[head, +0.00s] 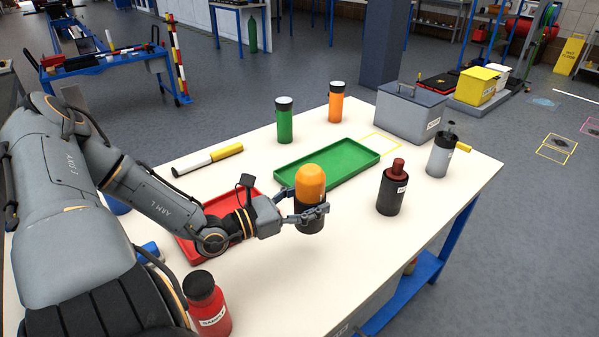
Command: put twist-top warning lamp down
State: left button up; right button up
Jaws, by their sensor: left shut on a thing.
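The twist-top warning lamp (310,181) has an orange domed top and a dark lower body. My left gripper (312,212) is shut on its dark body, with the lamp upright over the white table (290,285). I cannot tell whether the lamp's base touches the table. The green tray (290,177) lies just behind the lamp and looks empty. My right gripper is not in view.
A red tray (190,250) lies under my left forearm. A dark bottle with a red-brown top (391,190) and a grey canister (440,157) stand to the right. Green (285,122) and orange (336,103) cylinders stand behind. The table's front right is clear.

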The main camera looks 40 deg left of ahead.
pick_arm(q)
jog(key=f, duration=0.4)
jog(key=shift+w+d+f+b, duration=0.25)
jog(key=shift+f+b, duration=0.05)
jog(key=shift+b, duration=0.1)
jog(key=shift+f, duration=0.4)
jog(key=shift+a+f, duration=0.1)
jog(key=shift+f, duration=0.2)
notch_tip(320, 180, down, 3)
jog(key=shift+f+b, duration=0.2)
jog(key=shift+b, duration=0.25)
jog(key=shift+f, duration=0.35)
jog(key=o, duration=1.2)
jog(key=shift+o, duration=0.9)
jog(key=shift+s, duration=0.1)
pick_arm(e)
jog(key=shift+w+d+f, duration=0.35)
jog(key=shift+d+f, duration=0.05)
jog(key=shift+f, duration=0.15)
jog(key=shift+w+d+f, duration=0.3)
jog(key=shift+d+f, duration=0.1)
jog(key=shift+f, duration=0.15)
